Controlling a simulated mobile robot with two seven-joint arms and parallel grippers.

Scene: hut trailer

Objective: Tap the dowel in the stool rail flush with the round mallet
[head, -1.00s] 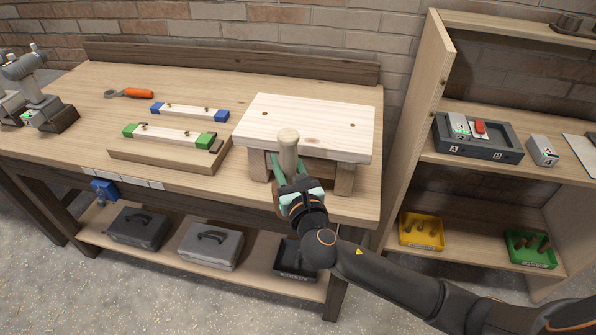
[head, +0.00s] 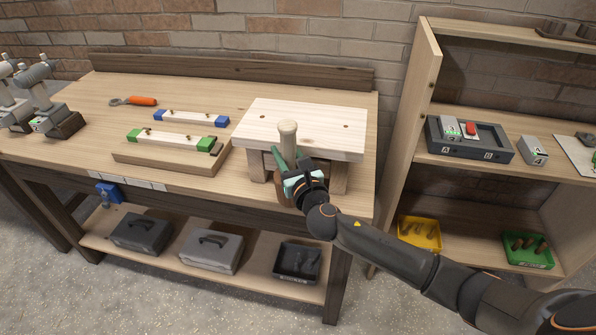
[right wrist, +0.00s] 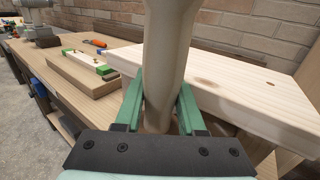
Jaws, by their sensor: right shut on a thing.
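The stool (head: 300,120) stands on the workbench with a pale wooden top and short legs. Its rail shows only partly under the top, and I cannot make out the dowel. The round mallet (head: 288,135) is upright in front of the stool, its pale handle upward. A brown part, seemingly its head, shows partly behind my gripper. My right gripper (head: 291,166) is shut on the handle. In the right wrist view the handle (right wrist: 166,70) rises between the green fingers (right wrist: 159,112), beside the stool top (right wrist: 235,88). My left gripper is not in view.
A board with a green-ended strip (head: 170,160), a blue-ended strip (head: 190,118) and an orange-handled tool (head: 140,101) lie left of the stool. A shelf unit (head: 425,100) with trays stands at the right. The bench's front right corner is clear.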

